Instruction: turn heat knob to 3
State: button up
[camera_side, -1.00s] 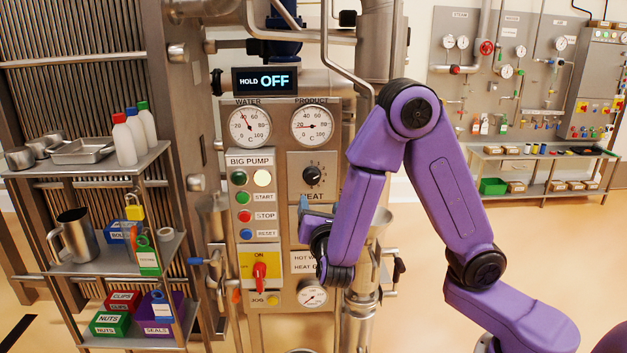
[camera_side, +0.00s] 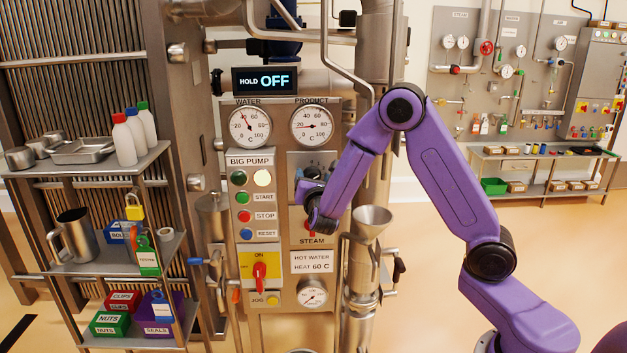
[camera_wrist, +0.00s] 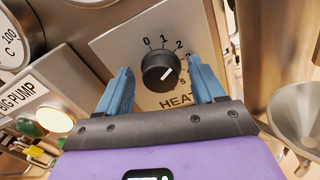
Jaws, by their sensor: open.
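The heat knob (camera_wrist: 160,72) is a round black dial on a steel plate lettered HEAT, central in the wrist view. The numbers 0, 1, 2 and 5 show; the right finger seems to cover part of the scale. My gripper (camera_wrist: 160,66) is open, with one blue finger on each side of the knob and gaps between. In the side view my gripper (camera_side: 305,188) is in front of the heat plate, and the knob is mostly hidden there.
The BIG PUMP buttons (camera_side: 240,198) stand just left of my gripper. A display reading HOLD OFF (camera_side: 264,80) and two dials are above. A red switch (camera_side: 260,274) is below left. A metal funnel (camera_side: 372,221) stands to the right.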

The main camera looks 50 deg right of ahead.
jog(key=c, duration=1.1)
jog(key=shift+o, duration=0.2)
jog(key=shift+m, duration=0.4)
jog(key=shift+f+m, duration=0.1)
jog(key=shift+m, duration=2.4)
jog(key=o, duration=1.1)
jog(key=shift+d, duration=0.1)
jog(key=shift+c, duration=0.2)
jog(key=shift+s, duration=0.1)
